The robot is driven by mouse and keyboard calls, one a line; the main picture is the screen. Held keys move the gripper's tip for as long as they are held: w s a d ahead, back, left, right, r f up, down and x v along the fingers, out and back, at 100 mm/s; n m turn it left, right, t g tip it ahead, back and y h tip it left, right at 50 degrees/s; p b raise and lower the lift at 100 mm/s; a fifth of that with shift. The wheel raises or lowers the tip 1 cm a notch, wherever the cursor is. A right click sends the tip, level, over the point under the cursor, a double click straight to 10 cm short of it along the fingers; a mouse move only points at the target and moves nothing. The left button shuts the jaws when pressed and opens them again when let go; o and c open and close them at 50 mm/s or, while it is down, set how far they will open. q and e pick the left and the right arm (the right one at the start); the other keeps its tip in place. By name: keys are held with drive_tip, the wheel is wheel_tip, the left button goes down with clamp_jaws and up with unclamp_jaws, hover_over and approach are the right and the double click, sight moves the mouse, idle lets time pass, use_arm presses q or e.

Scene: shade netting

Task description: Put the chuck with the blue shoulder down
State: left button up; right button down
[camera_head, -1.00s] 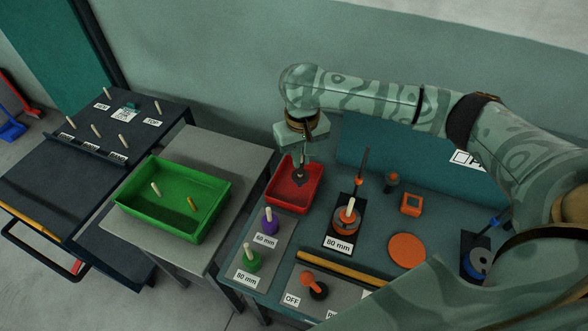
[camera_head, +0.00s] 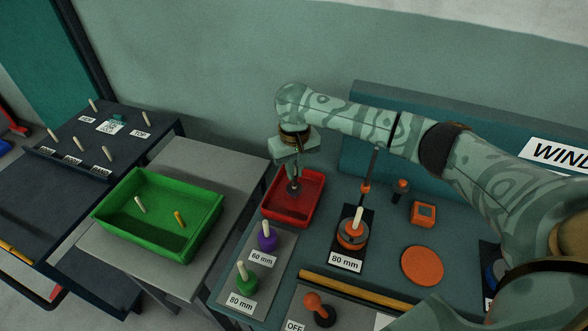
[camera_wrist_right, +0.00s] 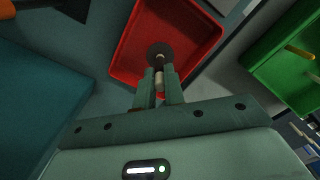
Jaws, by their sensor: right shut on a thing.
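My right gripper (camera_head: 296,168) reaches over the red tray (camera_head: 268,212), pointing down. It is shut on a pale stem (camera_wrist_right: 158,78), with a dark round disc (camera_wrist_right: 160,52) at its lower end. In the head view the disc (camera_head: 294,188) appears over the tray's inside. I cannot tell whether it touches the tray floor. No blue shoulder shows on this held piece, so I cannot confirm it as the blue chuck. The red tray also shows in the wrist view (camera_wrist_right: 190,30), with nothing else visible in it. My left gripper is not in view.
A green tray (camera_head: 112,220) with two pegs stands on the grey table at left. Purple (camera_head: 266,240) and green (camera_head: 245,280) chucks stand by labels near the red tray. An orange piece (camera_head: 352,235) stands on a black holder to its right. An orange disc (camera_head: 422,266) lies farther right.

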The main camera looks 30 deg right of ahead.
drive_tip(key=c, duration=1.5)
unclamp_jaws()
